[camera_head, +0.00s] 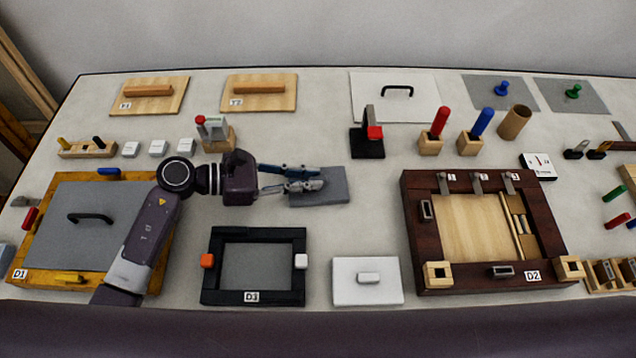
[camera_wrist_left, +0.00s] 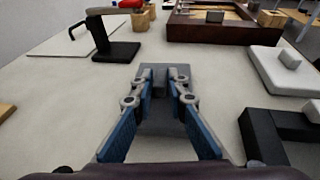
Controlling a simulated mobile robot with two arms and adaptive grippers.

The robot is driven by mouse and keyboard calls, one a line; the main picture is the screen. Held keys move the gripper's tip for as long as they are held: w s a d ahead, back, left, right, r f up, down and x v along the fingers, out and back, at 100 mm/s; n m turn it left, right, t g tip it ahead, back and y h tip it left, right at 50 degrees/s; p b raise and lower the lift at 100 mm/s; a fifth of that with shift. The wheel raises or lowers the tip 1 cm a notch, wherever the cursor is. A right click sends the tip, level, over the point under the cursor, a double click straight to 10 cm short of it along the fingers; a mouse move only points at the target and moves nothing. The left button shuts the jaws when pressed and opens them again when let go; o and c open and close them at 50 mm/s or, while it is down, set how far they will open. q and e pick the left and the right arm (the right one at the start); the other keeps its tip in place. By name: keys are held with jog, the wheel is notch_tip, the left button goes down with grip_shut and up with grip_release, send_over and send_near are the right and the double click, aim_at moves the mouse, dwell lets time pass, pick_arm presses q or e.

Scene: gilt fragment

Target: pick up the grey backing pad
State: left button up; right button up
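The grey backing pad (camera_head: 338,188) is a flat dark-grey slab on the table, near the middle. In the left wrist view the pad (camera_wrist_left: 162,118) lies below and between my fingers. My left gripper (camera_head: 318,178) reaches in from the left, with its fingertips over the pad and covering part of it. In the left wrist view its two blue-sided fingers (camera_wrist_left: 161,80) stand apart, with a darker grey part of the pad between the tips. I cannot tell whether the fingers touch it. My right gripper is not in view.
A black frame D3 (camera_head: 254,297) and a white block with a knob (camera_head: 368,291) lie in front of the pad. The dark red frame D2 (camera_head: 412,230) is at right. A black stand with a red part (camera_head: 367,148) is behind. Bare table lies between them.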

pick_arm(q)
grip_shut()
